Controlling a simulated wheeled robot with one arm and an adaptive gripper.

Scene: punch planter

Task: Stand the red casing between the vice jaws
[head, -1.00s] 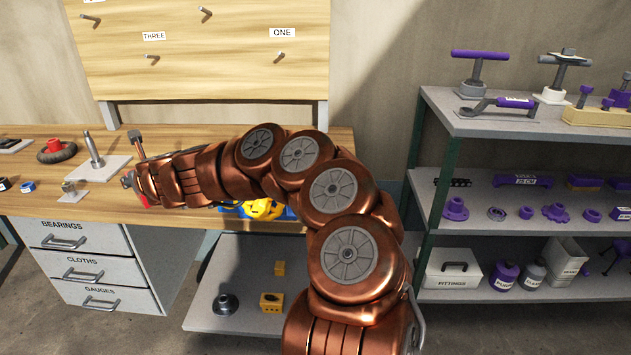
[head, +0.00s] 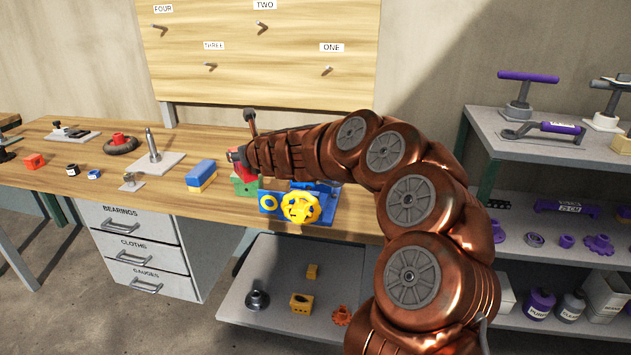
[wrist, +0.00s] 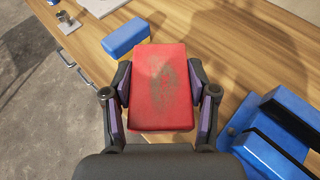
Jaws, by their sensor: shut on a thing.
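The red casing (wrist: 160,88) is a scuffed red block, clamped between the two fingers of my gripper (wrist: 160,80) in the wrist view. In the head view the casing (head: 241,170) shows partly at the end of my arm, by my gripper (head: 238,155). The blue vice (head: 329,207) with a yellow handwheel (head: 300,206) stands at the bench's front edge, right of the casing. My arm hides part of it. In the wrist view the blue vice jaws (wrist: 270,150) lie to the right, apart from the casing.
A blue and yellow block (head: 201,174) lies left of the vice. A green block (head: 245,187) sits just below the casing. A grey plate with a post (head: 153,155) stands farther left. A lower shelf (head: 270,290) with several parts sits under the bench.

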